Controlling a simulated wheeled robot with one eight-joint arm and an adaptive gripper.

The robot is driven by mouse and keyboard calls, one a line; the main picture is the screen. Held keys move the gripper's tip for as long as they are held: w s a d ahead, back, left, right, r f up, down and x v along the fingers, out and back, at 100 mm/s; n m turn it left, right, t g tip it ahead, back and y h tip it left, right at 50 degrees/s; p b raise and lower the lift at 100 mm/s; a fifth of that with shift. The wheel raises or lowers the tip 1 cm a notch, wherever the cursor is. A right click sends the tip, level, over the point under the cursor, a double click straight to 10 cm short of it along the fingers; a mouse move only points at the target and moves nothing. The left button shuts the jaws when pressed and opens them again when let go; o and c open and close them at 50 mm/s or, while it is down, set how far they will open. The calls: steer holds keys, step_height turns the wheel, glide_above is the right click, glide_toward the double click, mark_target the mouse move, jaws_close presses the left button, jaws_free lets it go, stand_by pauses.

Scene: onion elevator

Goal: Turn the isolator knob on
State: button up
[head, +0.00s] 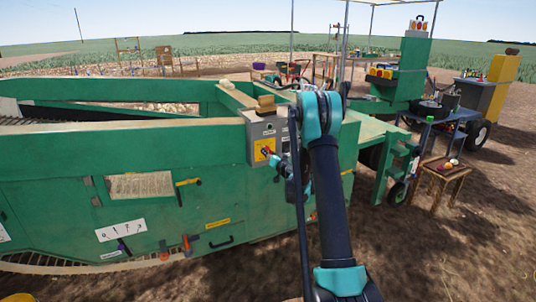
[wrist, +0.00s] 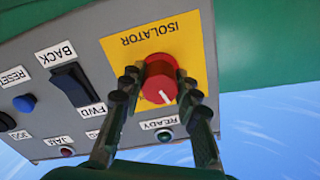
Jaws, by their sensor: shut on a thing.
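The red isolator knob (wrist: 159,76) sits on a yellow plate (wrist: 188,40) lettered ISOLATOR, upside down in the wrist view. A white line on the knob points down and slightly right in that picture. My gripper (wrist: 160,87) is shut on the knob, one finger on each side. In the head view the grey control box (head: 262,130) stands on the green machine, with its yellow plate (head: 259,156) partly behind my gripper and arm. The knob is hard to make out there.
The same panel has a BACK/FWD rocker switch (wrist: 72,84), a blue RESET button (wrist: 24,103), a green READY lamp (wrist: 164,135) and a red lamp (wrist: 67,152). A blue table (head: 437,117) and wooden stool (head: 440,176) stand to the right on bare soil.

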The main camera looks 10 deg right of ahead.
steer(key=m, duration=1.2)
steer(key=shift+d+m, duration=0.1)
steer(key=shift+m, duration=0.2)
stand_by(0.4)
steer(key=o, duration=1.2)
steer(key=shift+c, duration=0.2)
steer(key=shift+s, duration=0.1)
steer(key=v, duration=1.2)
